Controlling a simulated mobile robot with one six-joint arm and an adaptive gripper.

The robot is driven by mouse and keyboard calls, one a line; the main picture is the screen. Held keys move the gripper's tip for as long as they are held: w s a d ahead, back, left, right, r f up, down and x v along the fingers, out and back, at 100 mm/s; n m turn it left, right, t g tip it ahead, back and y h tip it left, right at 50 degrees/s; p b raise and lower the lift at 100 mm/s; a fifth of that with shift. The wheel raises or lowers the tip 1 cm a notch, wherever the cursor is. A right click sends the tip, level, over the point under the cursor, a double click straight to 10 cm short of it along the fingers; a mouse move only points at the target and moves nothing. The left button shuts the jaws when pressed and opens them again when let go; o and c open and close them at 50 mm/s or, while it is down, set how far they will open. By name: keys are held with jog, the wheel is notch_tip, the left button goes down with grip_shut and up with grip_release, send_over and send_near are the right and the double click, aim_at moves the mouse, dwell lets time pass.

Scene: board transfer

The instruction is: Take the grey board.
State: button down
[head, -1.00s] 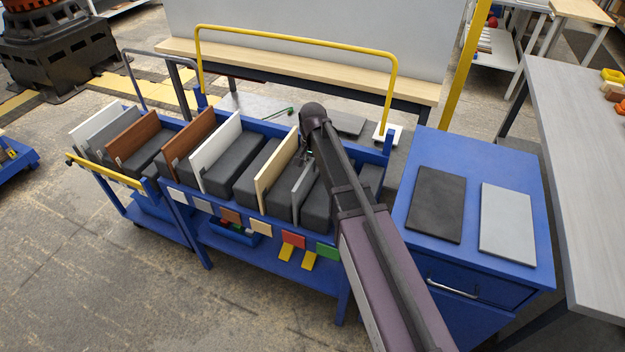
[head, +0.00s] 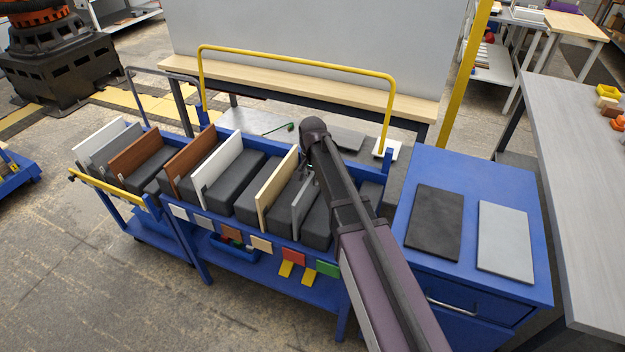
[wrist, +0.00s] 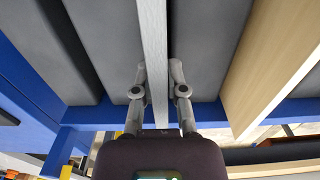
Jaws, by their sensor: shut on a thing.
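The grey board (head: 301,207) stands upright on edge in the right part of the blue rack cart, between dark padded blocks. It also shows in the wrist view (wrist: 154,50) as a pale grey edge running up the middle. My gripper (wrist: 157,72) is shut on this board, with one finger on each side of it. In the head view my arm comes down over the rack's right end and partly hides the gripper. Another grey board (head: 113,150) stands in the left cart, and a light grey board (head: 506,242) lies flat on the blue cabinet.
A beige board (head: 277,186) stands just left of the held board; white and brown boards stand farther left. Dark blocks (wrist: 208,45) flank the held board closely. A yellow rail (head: 300,58) arches behind the rack. A black board (head: 434,222) lies on the cabinet (head: 470,175).

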notch_tip(320, 180, up, 16)
jog(key=p, duration=1.5)
